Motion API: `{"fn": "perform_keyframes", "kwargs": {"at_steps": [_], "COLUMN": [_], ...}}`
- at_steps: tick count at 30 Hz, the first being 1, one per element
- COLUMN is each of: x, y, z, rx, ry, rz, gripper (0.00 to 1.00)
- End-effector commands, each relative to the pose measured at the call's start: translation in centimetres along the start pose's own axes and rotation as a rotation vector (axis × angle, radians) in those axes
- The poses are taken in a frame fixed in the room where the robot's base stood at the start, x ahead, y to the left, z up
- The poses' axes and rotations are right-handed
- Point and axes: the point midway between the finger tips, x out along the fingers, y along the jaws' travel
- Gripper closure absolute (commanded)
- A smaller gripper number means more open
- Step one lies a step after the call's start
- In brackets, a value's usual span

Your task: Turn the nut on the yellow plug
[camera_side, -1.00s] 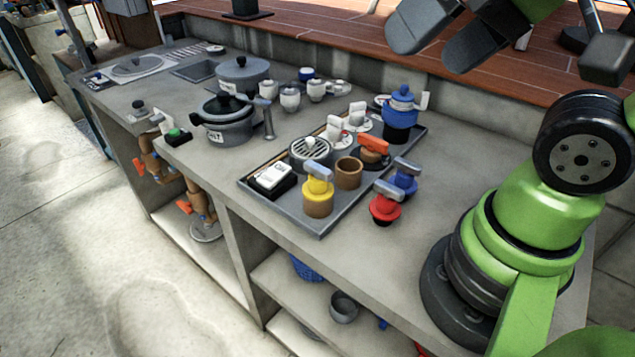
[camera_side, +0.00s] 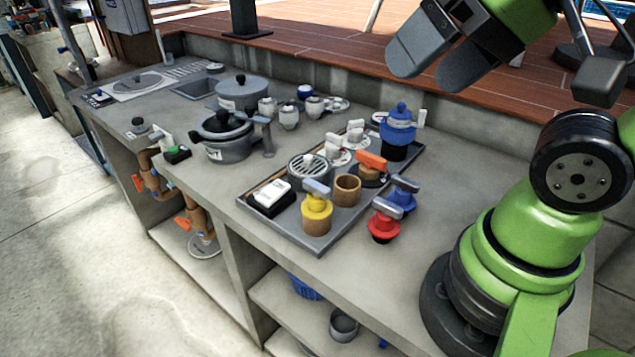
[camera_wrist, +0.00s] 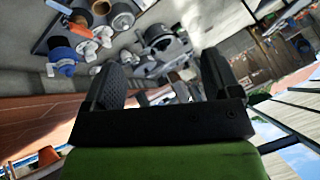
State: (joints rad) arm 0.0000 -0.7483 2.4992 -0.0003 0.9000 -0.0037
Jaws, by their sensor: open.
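The yellow plug (camera_side: 317,208) sits on a brown cylinder at the front of the grey tray (camera_side: 283,232). A grey-blue nut or handle (camera_side: 317,187) lies across its top. My gripper (camera_side: 425,65) is high at the upper right in the side view, well above and away from the plug. Its two dark fingers are apart with nothing between them. In the wrist view, my gripper (camera_wrist: 163,85) also shows open, with the worktop beyond it. I cannot make out the yellow plug in the wrist view.
Beside the yellow plug stand an open brown cup (camera_side: 347,188), a red plug (camera_side: 384,222), a blue plug (camera_side: 403,195) and an orange-handled piece (camera_side: 370,164). A tall blue item (camera_side: 399,122) stands at the tray's back. Grey pots (camera_side: 224,140) stand left.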

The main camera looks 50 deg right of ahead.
Motion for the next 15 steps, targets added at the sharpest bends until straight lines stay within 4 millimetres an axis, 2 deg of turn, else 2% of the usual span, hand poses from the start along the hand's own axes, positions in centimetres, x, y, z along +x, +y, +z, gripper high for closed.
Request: {"fn": "perform_keyframes", "kwargs": {"at_steps": [4, 8, 11, 15], "x": [0.7, 2.7, 5.1, 9.3], "y": [-0.1, -0.3, -0.3, 0.0], "z": [-0.9, -2.8, -4.4, -6.0], "rx": [-0.119, -0.406, -0.692, -1.093], "ry": [-0.043, -0.147, -0.255, -0.416], "rz": [0.023, 0.057, 0.063, 0.019], "gripper": [0.17, 0.17, 0.17, 0.17]}}
